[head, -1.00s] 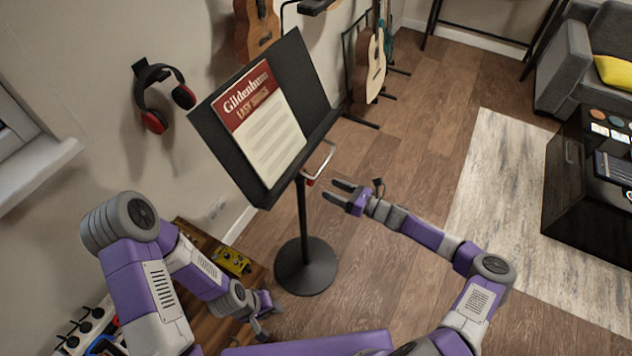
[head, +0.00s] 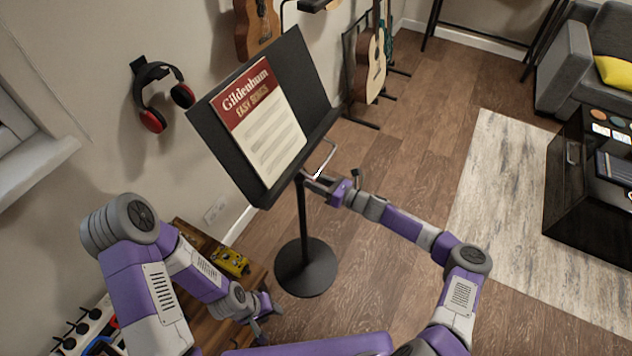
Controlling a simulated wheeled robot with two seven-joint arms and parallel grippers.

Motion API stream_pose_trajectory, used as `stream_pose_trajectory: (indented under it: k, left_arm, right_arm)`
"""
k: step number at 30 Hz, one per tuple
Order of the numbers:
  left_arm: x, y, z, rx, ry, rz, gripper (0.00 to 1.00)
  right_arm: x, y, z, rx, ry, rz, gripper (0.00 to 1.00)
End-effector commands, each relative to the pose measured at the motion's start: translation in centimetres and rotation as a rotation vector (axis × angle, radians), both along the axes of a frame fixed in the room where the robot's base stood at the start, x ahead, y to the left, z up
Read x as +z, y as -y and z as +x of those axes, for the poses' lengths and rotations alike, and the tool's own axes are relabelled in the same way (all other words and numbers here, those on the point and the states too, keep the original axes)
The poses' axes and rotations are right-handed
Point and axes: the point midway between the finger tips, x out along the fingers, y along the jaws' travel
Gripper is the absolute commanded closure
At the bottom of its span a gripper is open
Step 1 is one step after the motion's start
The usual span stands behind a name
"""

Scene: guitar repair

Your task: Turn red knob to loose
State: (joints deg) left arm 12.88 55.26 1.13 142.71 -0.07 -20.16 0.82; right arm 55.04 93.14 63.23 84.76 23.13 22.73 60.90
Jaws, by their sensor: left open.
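The black music stand (head: 304,222) stands upright on a round base, with its desk tilted and a song book (head: 272,140) on it. The red knob is hidden in the head view, behind my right gripper at the top of the post, just under the desk. My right gripper (head: 310,181) reaches in from the right, its fingers at the post top beside a thin metal loop (head: 327,160). I cannot tell whether its fingers are closed on the knob. My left gripper (head: 262,315) is open and low, beside the wooden bench, away from the stand.
A wooden bench (head: 232,306) with a yellow pedal (head: 230,262) stands left of the stand base. Red and black headphones (head: 150,119) hang on the wall. Guitars (head: 370,68) stand behind. The wooden floor right of the stand is clear up to a pale rug (head: 500,215).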

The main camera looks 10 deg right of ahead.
Motion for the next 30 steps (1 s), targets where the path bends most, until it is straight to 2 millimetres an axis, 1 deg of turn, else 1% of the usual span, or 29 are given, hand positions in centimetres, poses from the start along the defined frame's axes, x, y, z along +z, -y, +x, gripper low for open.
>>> stream_pose_trajectory:
  k: [1, 3, 5, 11, 17, 23, 30]
  left_arm:
    - [0.0, 0.0, 0.0, 0.0, 0.0, 0.0, 0.57]
    - [0.0, 0.0, 0.0, 0.0, 0.0, 0.0, 0.57]
    - [0.0, 0.0, 0.0, 0.0, 0.0, 0.0, 0.57]
    - [0.0, 0.0, 0.0, 0.0, 0.0, 0.0, 0.57]
    - [-0.2, 0.0, 0.0, 0.0, 0.0, 0.0, 0.57]
    - [-0.5, 0.0, 0.0, 0.0, 0.0, 0.0, 0.57]
    - [-1.1, 0.0, 0.0, 0.0, 0.0, 0.0, 0.57]
  right_arm:
    - [0.0, 0.0, 0.0, 0.001, 0.0, 0.0, 0.72]
    - [0.0, 0.0, 0.0, 0.001, 0.0, 0.0, 0.83]
    - [0.0, 0.0, 0.0, 0.001, 0.0, 0.0, 0.91]
    - [0.0, 0.0, 0.0, 0.001, 0.011, -0.007, 0.91]
    - [0.0, 0.0, 0.0, 0.001, 0.068, -0.049, 0.91]
    - [-0.1, 0.0, 0.0, 0.002, 0.184, -0.133, 0.91]
    - [-0.1, 0.0, 0.0, 0.002, 0.366, -0.265, 0.91]
